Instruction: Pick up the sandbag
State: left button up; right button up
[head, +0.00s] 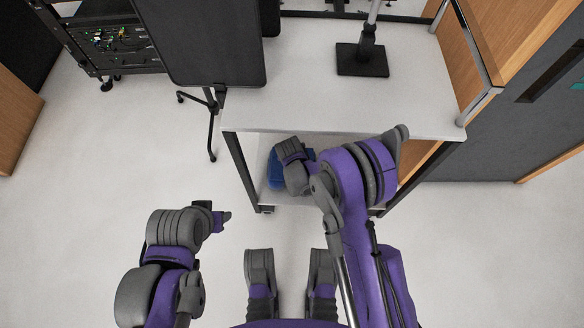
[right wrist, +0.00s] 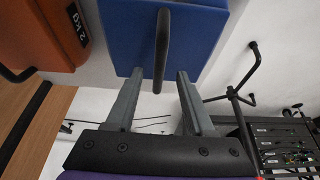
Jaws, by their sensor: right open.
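A blue sandbag (right wrist: 205,38) with a black strap handle (right wrist: 162,50) fills the upper middle of the right wrist view. My right gripper (right wrist: 159,74) is open, its two grey fingers pointing at the bag. The handle's lower end lies between the fingertips, with a gap on each side. In the head view the blue sandbag (head: 273,180) sits on the lower shelf, partly hidden by my right wrist; the right fingers are hidden there. My left gripper (head: 222,217) is over the floor at the lower left, away from the bag; its jaw opening is unclear.
An orange sandbag (right wrist: 35,35) marked 2 kg is beside the blue one. The shelf's white top (head: 310,95) overhangs the lower shelf, with a black-based stand (head: 362,62) on it. A black panel (head: 200,40) is at left.

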jog(key=b+x, duration=0.1)
jog(key=x, duration=0.3)
jog(key=shift+w, duration=0.1)
jog(key=shift+r, duration=0.1)
grip_shut()
jog(key=shift+r, duration=0.1)
dwell(1.0)
